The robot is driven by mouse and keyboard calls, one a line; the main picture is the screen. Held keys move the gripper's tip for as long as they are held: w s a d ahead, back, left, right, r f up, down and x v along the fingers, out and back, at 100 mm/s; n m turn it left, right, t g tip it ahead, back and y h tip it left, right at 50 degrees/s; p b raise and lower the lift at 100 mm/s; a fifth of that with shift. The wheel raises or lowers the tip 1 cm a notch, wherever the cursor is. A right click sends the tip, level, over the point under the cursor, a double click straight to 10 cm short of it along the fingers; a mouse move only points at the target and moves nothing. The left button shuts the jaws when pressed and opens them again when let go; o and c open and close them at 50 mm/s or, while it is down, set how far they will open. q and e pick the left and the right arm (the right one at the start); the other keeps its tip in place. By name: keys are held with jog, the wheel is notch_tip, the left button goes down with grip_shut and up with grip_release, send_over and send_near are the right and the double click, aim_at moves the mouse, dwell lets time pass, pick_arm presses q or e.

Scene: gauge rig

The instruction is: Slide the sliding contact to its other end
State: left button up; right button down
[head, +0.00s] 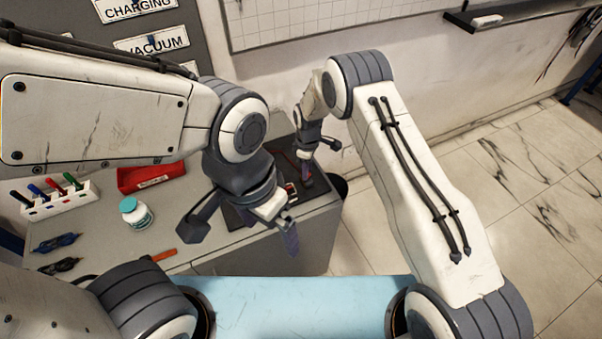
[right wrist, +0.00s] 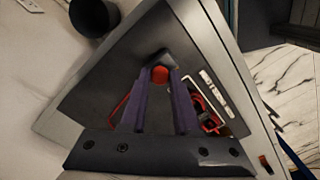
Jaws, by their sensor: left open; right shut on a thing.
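In the right wrist view, the red round knob (right wrist: 159,74) of what appears to be the sliding contact sits between the tips of my right gripper (right wrist: 159,82), which is shut on it. The knob is over a dark board (right wrist: 92,88), with a pale slotted strip and red wire beside it. In the head view, my right gripper (head: 306,176) is at the far right end of the grey bench, over the dark board. My left gripper (head: 243,232) is open and empty, nearer the camera, and hides much of the board. The contact's track is mostly hidden.
A dark bin (right wrist: 94,16) stands beside the bench. The floor at right is clear.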

jog(key=shift+w+d, duration=0.45)
jog(key=shift+d, duration=0.3)
jog(key=shift+w+d+r, duration=0.1)
jog(key=shift+d+r, duration=0.05)
jog(key=c, duration=0.9)
grip_release()
jog(key=shift+o, duration=1.2)
jog(key=shift+d, duration=0.2)
jog(key=shift+a, duration=0.25)
jog(key=shift+r, duration=0.2)
notch_tip(320, 180, up, 10)
jog(key=b, duration=0.3)
